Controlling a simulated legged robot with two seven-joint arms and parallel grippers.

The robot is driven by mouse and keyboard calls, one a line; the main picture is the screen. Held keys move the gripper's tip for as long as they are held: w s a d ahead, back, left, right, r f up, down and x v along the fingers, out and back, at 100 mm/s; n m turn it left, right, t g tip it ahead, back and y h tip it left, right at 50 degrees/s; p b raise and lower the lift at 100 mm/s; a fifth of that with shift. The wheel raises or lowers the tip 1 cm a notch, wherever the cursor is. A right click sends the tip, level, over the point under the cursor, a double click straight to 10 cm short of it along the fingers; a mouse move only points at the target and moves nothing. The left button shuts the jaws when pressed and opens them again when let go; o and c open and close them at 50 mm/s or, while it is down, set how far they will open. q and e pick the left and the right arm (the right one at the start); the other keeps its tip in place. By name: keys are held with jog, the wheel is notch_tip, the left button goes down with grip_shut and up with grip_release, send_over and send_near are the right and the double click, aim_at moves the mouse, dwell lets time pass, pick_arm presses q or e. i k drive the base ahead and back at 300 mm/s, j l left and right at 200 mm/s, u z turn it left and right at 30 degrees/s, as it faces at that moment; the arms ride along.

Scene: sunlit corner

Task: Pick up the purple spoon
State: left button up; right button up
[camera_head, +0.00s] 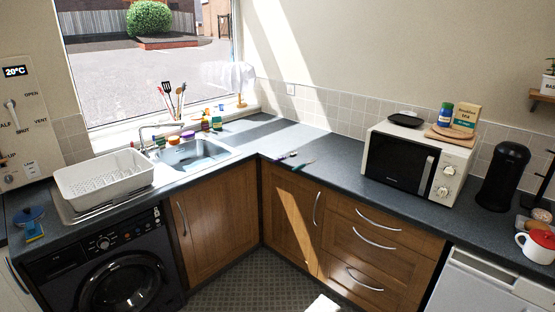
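A small, thin utensil with a purple part (284,156), which looks like the purple spoon, lies on the dark worktop near its front edge, just right of the inner corner. It is small in the picture, so its exact shape is hard to tell. A teal-green utensil (304,165) lies just right of it, also near the edge. Neither of my grippers shows in the head view.
The sink (200,153) and white dish rack (104,180) are left; the microwave (415,160), black appliance (503,176) and red-topped white pot (538,245) are right. The worktop (330,150) around the utensils is clear. Wooden cabinets (215,225) stand below.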

aim_at(293, 154)
jog(key=i+j, duration=0.2)
jog(key=j, duration=0.2)
jog(key=i+j, duration=0.25)
jog(key=j, duration=0.15)
jog(key=i+j, duration=0.2)
jog(key=j, duration=0.2)
jog(key=i+j, duration=0.25)
jog(key=j, duration=0.15)
jog(key=i+j, duration=0.2)
jog(key=j, duration=0.2)
jog(key=i+j, duration=0.25)
jog(key=j, duration=0.15)
